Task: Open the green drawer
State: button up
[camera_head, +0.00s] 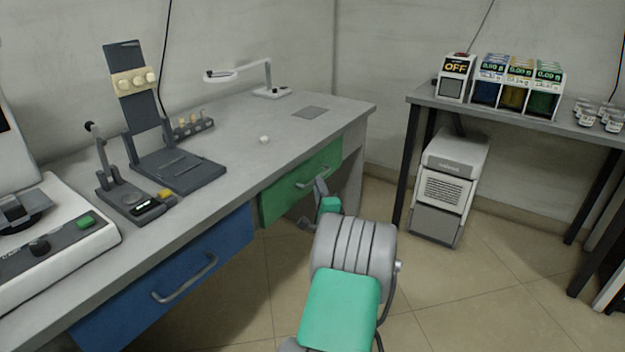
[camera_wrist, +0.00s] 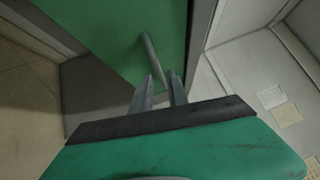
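The green drawer (camera_head: 285,190) is under the far end of the long grey table. Its front looks flush with the table, so it appears closed. Its grey bar handle (camera_head: 313,177) runs across the front. My gripper (camera_head: 320,186) is at the right part of this handle. In the wrist view the green drawer front (camera_wrist: 110,35) fills the upper middle, and the handle (camera_wrist: 152,55) points down toward my gripper (camera_wrist: 162,82). The two fingers stand apart, with the handle's near end seen between their tips. Whether they touch it is unclear.
A blue drawer (camera_head: 165,285) with a bar handle is nearer, at left. The table top (camera_head: 235,125) carries a lamp, a dark stand and a scale. A white machine (camera_head: 445,188) stands on the floor at right under a second table (camera_head: 480,112). Open tiled floor lies between.

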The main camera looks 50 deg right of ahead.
jog(key=x, duration=0.4)
jog(key=shift+w+d, duration=0.2)
jog(key=shift+d, duration=0.05)
jog(key=shift+c, duration=0.4)
grip_shut()
jog(key=shift+f, duration=0.1)
dwell(0.6)
